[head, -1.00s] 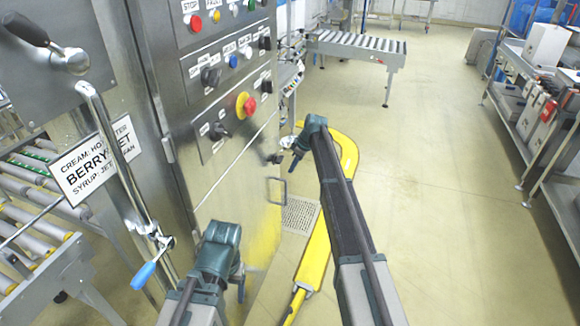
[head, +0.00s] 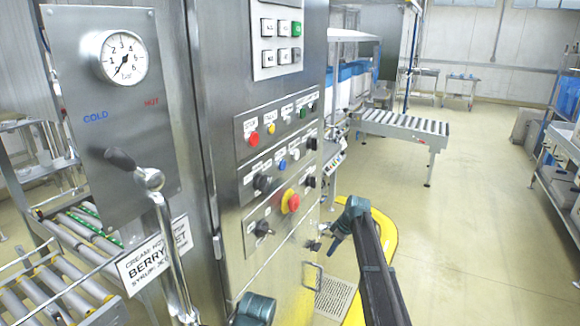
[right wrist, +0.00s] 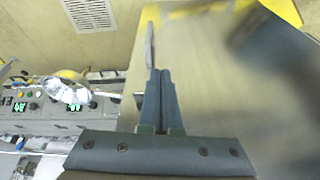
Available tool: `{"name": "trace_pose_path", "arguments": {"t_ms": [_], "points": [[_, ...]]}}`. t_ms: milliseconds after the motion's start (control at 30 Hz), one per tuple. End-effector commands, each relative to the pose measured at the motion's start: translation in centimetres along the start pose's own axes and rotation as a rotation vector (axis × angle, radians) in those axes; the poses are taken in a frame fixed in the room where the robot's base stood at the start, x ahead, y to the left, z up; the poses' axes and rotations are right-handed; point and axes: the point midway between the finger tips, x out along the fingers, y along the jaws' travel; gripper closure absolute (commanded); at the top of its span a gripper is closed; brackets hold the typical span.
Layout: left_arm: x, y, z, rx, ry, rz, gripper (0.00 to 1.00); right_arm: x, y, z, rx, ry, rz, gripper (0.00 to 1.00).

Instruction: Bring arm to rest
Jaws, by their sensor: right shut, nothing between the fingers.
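My right gripper (head: 334,246) is at the end of the dark arm that rises from the bottom of the head view. It hangs in front of the lower part of the steel control cabinet (head: 232,215), apart from the knobs. In the right wrist view its two fingers (right wrist: 160,80) lie together with nothing between them. My left gripper (head: 255,308) shows only as a teal piece at the bottom edge of the head view. Its fingers are out of frame, so its opening is hidden.
The cabinet carries buttons, a red-and-yellow stop knob (head: 290,201), a pressure gauge (head: 124,57) and a lever (head: 170,230). A roller conveyor (head: 405,125) stands behind. A yellow floor fixture (head: 384,235) lies beyond my right arm. The floor at right is open.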

Motion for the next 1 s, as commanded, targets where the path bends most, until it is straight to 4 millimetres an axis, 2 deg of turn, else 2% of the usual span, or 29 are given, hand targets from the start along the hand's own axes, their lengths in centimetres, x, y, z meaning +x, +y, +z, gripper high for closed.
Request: {"name": "trace_pose_path", "arguments": {"t_ms": [33,200,267,300,400,500,600,700,800,1000], "points": [[-0.8,-0.1,0.1,0.000,0.000,0.000,0.25,-0.6,-4.6,0.2,0.021,-0.027,-0.008,1.00],[-2.5,-0.2,0.1,0.000,0.000,0.000,0.25,-1.8,-17.2,1.8,0.154,-0.146,-0.007,1.00],[-3.0,-0.3,0.2,0.000,0.000,0.000,0.25,-2.5,-21.4,2.9,0.205,-0.189,0.004,1.00],[-3.4,-0.3,0.2,0.000,0.000,0.000,0.25,-3.0,-24.2,3.8,0.239,-0.218,0.016,1.00],[-4.3,-0.4,0.2,0.000,0.000,0.000,0.25,-4.4,-30.2,6.2,0.322,-0.281,0.054,1.00],[-5.0,-0.5,0.3,0.000,0.000,0.000,0.25,-5.8,-35.0,8.8,0.395,-0.331,0.101,1.00],[-5.5,-0.5,0.3,0.000,0.000,0.000,0.25,-7.0,-38.2,10.9,0.455,-0.364,0.144,1.00],[-5.8,-0.6,0.3,0.000,0.000,0.000,0.25,-7.8,-40.0,12.3,0.497,-0.382,0.177,1.00],[-5.9,-0.6,0.3,0.000,0.000,0.000,0.25,-8.1,-40.8,12.9,0.518,-0.391,0.195,1.00],[-5.9,-0.6,0.3,0.000,0.000,0.000,0.25,-8.1,-40.9,13.0,0.528,-0.394,0.201,1.00]]}}
